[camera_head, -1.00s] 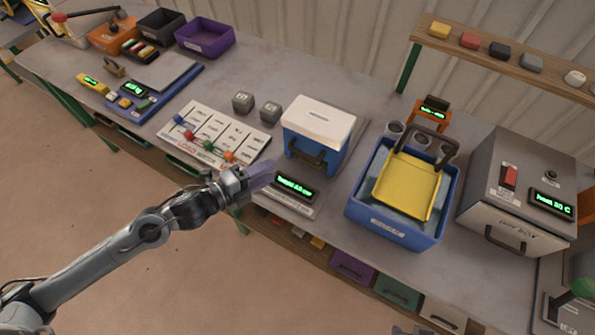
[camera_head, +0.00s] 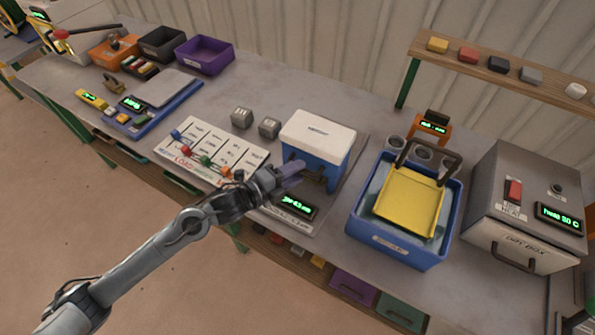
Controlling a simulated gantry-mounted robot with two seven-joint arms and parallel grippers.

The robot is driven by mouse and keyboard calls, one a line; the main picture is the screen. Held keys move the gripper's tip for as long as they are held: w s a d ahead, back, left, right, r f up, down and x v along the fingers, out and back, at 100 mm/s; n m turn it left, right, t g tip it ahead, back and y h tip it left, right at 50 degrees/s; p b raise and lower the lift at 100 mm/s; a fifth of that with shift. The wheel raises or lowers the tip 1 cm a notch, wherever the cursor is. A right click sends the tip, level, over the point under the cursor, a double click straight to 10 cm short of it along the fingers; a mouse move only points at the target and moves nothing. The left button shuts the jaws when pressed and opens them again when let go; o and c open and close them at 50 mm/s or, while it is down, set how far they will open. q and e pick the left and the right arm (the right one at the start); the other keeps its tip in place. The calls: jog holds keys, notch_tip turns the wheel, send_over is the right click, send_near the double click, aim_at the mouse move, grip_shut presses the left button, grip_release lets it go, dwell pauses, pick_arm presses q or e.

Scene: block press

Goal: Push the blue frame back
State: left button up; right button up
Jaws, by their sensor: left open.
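The blue frame (camera_head: 331,171) is a box-like blue body under a white block-shaped top (camera_head: 317,131), with a dark handle on its front. It stands upright on a grey base plate around the middle of the bench. My left gripper (camera_head: 301,171) is open, with its fingertips at the front of the blue frame by the handle. The fingers partly cover the handle and lower front; I cannot tell whether they touch. A display with green digits (camera_head: 298,207) sits on the plate just in front. My right gripper is not in view.
A card with coloured knobs (camera_head: 221,143) and two grey cubes (camera_head: 255,123) lie left of the frame. A blue tub (camera_head: 394,251) holding a yellow tray (camera_head: 409,200) stands close on the right, with a grey oven box (camera_head: 511,248) beyond. The bench behind the frame is bare.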

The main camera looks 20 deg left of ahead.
pick_arm(q)
jog(key=shift+w+d+f, duration=0.15)
jog(key=shift+w+d, duration=0.15)
jog(key=shift+w, duration=0.15)
jog(key=shift+c, duration=0.3)
grip_shut()
